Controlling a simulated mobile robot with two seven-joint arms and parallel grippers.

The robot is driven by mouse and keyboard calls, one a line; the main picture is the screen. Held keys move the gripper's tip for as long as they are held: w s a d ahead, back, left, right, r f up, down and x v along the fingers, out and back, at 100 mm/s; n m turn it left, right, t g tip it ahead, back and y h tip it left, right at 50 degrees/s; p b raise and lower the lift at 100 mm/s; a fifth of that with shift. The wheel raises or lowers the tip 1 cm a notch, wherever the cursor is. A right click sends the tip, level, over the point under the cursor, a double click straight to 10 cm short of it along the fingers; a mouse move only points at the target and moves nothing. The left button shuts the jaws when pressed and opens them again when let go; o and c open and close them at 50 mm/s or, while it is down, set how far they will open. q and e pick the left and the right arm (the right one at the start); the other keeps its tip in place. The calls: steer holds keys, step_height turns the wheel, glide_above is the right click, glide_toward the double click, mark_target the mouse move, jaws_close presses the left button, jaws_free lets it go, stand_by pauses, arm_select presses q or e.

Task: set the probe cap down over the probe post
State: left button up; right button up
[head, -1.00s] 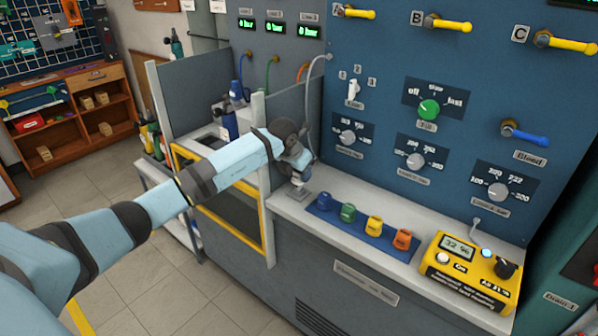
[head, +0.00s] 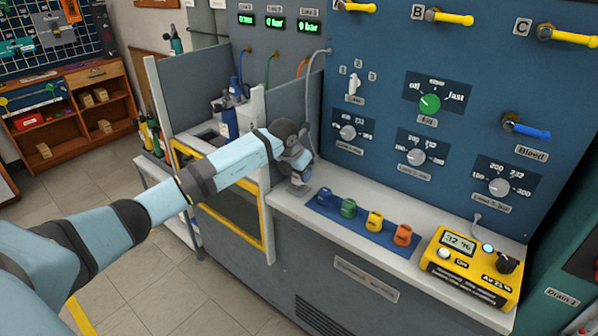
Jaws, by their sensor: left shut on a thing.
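My left gripper (head: 299,182) is at the left end of the light bench ledge, pointing down. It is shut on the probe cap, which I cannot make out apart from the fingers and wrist. The probe post is hidden too; only a small grey base plate (head: 299,192) shows right below the fingers. The gripper is low, close over this plate. I cannot tell whether the cap is around the post or just above it. My right gripper is not in view.
A blue strip with blue, green, yellow and orange pieces (head: 374,221) lies just right of the gripper. A yellow meter (head: 470,268) stands farther right. A grey hose (head: 310,95) hangs behind my wrist. The blue panel (head: 380,110) rises behind the ledge.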

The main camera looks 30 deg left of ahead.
arm_select(q)
steer(key=shift+f, duration=0.3)
steer(key=o, duration=1.1)
steer(key=shift+s+r, duration=0.1)
steer(key=shift+r, duration=0.25)
steer(key=p+v, duration=0.1)
steer(key=v, duration=1.2)
